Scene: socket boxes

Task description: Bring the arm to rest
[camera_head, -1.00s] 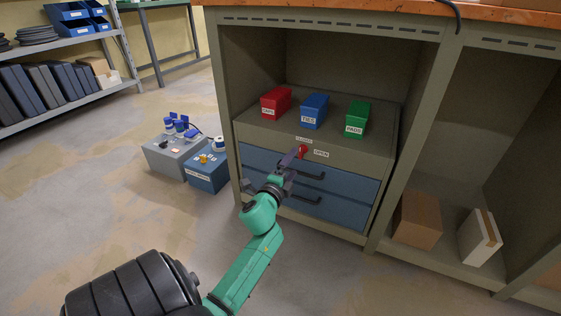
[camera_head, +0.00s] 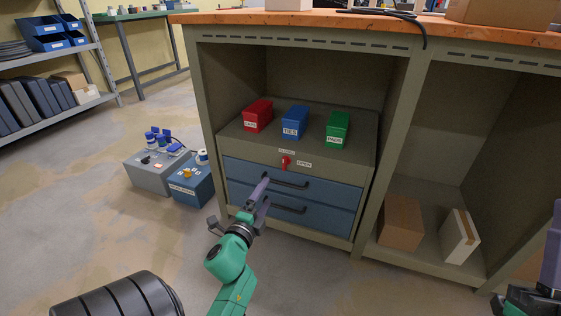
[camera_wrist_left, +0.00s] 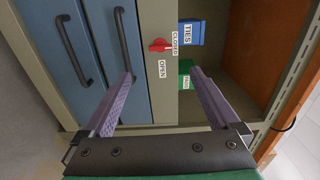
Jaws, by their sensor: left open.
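My left gripper (camera_head: 238,205) is open and empty in front of the blue drawers (camera_head: 232,172) of the cabinet. Its two purple fingers stand wide apart in the left wrist view (camera_wrist_left: 162,82), with nothing between the tips. A red knob (camera_head: 286,162) sits above the drawers beside "CLOSED" and "OPEN" labels. The knob also shows in the left wrist view (camera_wrist_left: 160,45), apart from the fingers. Both drawers look shut. My right gripper (camera_head: 545,285) is only partly in view at the right edge, and its jaw state is hidden.
Red (camera_head: 258,115), blue (camera_head: 295,122) and green (camera_head: 338,129) boxes stand on the drawer unit. Grey (camera_head: 152,172) and blue (camera_head: 192,184) boxes sit on the floor left of the cabinet. Cartons (camera_head: 400,222) stand in the right bay. Floor before the cabinet is clear.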

